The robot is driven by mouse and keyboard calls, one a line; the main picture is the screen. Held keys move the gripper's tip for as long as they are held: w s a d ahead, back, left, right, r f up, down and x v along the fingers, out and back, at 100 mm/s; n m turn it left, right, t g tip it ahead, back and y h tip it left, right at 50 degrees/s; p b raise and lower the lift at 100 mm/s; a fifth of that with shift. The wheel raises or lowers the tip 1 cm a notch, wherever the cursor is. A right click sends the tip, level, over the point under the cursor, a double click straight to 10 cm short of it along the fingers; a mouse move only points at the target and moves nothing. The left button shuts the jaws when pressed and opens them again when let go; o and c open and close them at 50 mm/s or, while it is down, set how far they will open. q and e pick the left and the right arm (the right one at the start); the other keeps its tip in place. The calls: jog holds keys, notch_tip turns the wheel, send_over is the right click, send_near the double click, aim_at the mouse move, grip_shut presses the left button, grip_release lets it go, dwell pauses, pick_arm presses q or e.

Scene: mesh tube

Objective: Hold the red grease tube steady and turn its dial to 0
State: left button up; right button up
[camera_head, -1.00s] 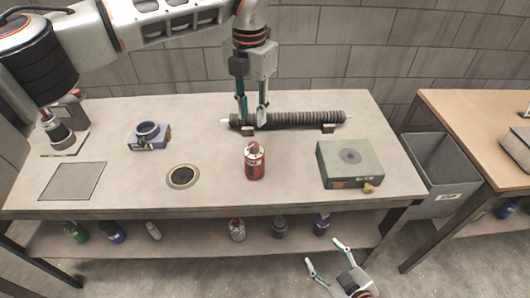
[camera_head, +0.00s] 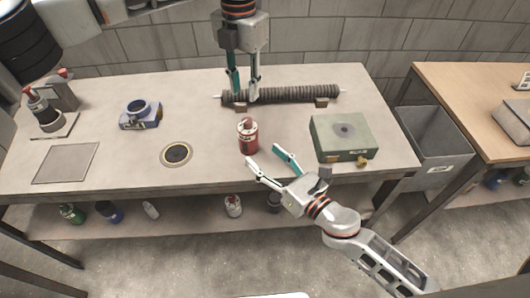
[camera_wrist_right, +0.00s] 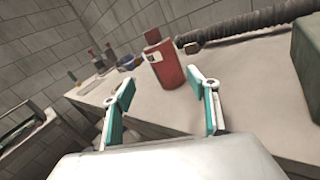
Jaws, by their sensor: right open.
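The red grease tube (camera_head: 248,138) stands upright on the grey workbench as a small red bottle with a pale label and red cap. No dial marks can be read. It also shows in the right wrist view (camera_wrist_right: 168,66), beyond my fingertips and between them. My right gripper (camera_head: 264,156) is open and empty, just in front and to the right of the bottle, apart from it. My left gripper (camera_head: 244,98) points down at the left end of the ribbed dark tube (camera_head: 295,94), behind the bottle. Its fingers look parted, but whether they grip the tube is unclear.
A green box (camera_head: 341,132) stands to the right, close to my right gripper. A dark disc with a gold ring (camera_head: 177,154) and a blue device (camera_head: 139,116) lie left. The bench (camera_head: 120,175) is clear between them. Several bottles stand on the lower shelf.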

aim_at(248, 137)
jog(key=shift+w+a+r+n+h, duration=0.1)
jog(key=shift+w+n+h, duration=0.05)
jog(key=shift+w+n, duration=0.3)
jog(key=shift+w+a+r+n+h, duration=0.1)
jog(key=shift+w+n+h, duration=0.05)
jog(key=shift+w+n, duration=0.3)
jog(key=shift+w+a+f, duration=0.1)
jog(key=shift+w+f, duration=0.05)
jog(key=shift+w, duration=0.15)
jog(key=x, duration=0.7)
jog(key=shift+w, duration=0.1)
